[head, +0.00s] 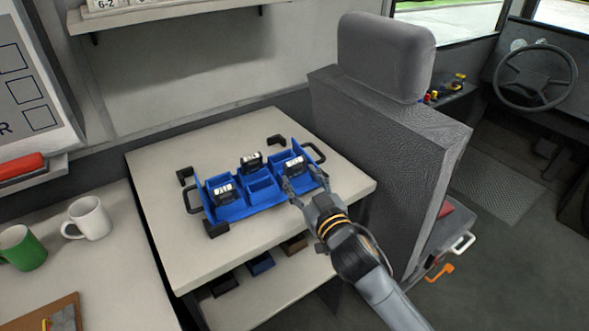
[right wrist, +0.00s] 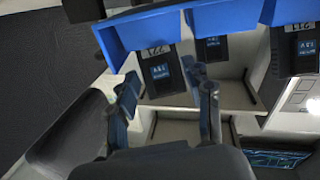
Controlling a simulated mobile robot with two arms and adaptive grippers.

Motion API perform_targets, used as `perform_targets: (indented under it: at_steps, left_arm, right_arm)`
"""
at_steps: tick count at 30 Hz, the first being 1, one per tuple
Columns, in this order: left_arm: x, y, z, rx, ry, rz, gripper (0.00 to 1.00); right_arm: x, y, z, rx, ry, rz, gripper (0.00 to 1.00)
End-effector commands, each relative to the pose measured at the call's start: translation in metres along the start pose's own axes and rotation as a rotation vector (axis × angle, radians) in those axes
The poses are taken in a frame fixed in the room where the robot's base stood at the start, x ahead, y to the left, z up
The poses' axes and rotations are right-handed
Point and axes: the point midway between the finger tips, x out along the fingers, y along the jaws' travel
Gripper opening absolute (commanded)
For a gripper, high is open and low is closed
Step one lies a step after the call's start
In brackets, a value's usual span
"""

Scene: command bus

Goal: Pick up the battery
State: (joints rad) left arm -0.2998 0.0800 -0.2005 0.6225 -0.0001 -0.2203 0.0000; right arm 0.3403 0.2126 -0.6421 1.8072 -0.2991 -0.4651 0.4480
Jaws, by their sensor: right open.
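A blue tray (head: 250,207) with compartments and dark end handles sits on a light table. Black batteries with white labels stand in it: one at the left (head: 223,193), one at the back middle (head: 251,162) and one at the right (head: 293,167). My right gripper (head: 303,190) is open at the tray's front right, close to the right battery. In the right wrist view its spread fingers (right wrist: 168,88) show with a black battery (right wrist: 160,72) between and beyond them. I cannot tell whether they touch anything. My left gripper is not in view.
Dark brackets surround the tray on the table (head: 225,255). A grey seat (head: 385,150) stands close at the right. A white mug (head: 90,218) and a green mug (head: 22,248) stand on the left counter. The table's front is clear.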

Motion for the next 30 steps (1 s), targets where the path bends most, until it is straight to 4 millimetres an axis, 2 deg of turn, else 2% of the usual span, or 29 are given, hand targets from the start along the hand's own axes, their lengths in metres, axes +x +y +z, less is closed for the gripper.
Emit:
perform_targets:
  at_steps: [8,15,16,25,30]
  left_arm:
    - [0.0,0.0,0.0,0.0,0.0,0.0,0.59]
    - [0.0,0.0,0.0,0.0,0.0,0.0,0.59]
    - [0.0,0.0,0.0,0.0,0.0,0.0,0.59]
    - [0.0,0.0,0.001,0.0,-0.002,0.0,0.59]
    - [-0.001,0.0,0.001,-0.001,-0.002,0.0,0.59]
  right_arm:
    - [0.003,0.0,0.0,0.0,0.0,0.0,0.51]
    - [0.003,0.0,0.0,0.0,0.0,0.0,0.02]
    - [0.003,0.0,0.0,-0.001,0.0,0.0,0.0]
    - [0.003,0.0,-0.001,-0.001,0.001,0.0,0.0]
    - [0.003,0.002,-0.012,-0.002,0.004,0.001,0.0]
